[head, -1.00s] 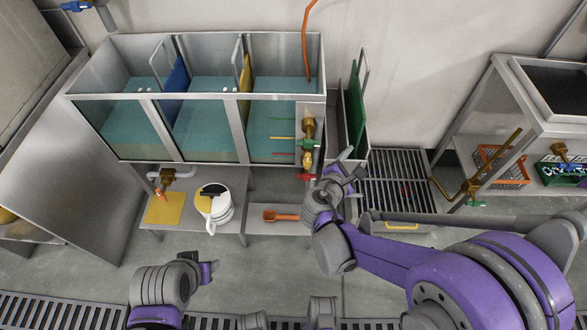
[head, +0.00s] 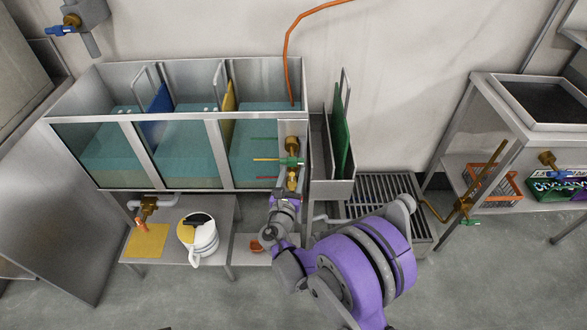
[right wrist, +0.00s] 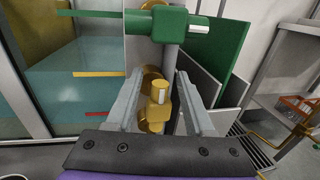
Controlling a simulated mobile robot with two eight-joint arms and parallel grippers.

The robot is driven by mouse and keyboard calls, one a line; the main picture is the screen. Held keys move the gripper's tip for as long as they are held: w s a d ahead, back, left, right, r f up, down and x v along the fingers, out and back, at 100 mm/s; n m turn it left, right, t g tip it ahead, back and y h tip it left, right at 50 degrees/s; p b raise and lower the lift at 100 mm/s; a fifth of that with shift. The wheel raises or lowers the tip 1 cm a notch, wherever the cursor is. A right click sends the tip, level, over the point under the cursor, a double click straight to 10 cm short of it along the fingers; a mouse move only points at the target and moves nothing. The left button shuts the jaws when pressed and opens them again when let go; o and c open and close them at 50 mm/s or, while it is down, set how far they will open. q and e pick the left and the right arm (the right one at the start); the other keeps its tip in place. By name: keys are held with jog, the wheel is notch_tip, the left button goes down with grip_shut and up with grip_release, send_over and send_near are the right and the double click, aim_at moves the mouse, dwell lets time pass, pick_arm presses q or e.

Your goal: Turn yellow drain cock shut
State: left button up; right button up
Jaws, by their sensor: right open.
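The yellow drain cock (right wrist: 158,97) shows in the right wrist view, with a yellow handle and a pale tip on a brass body. In the head view the cock (head: 292,180) is small, low at the right front of the tank. My right gripper (right wrist: 153,92) is open, with one finger on each side of the cock. I cannot tell whether either finger touches it. In the head view my right gripper (head: 288,193) is just below the cock and partly hides it. My left gripper is out of view.
A green-handled valve (right wrist: 170,24) sits directly above the yellow cock. The water tank (head: 208,152) has green, yellow and red marks on its front. A floor grate (head: 372,190) lies right.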

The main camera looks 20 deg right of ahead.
jog(key=x, duration=0.2)
jog(key=shift+w+d, duration=0.15)
jog(key=shift+w, duration=0.1)
grip_shut()
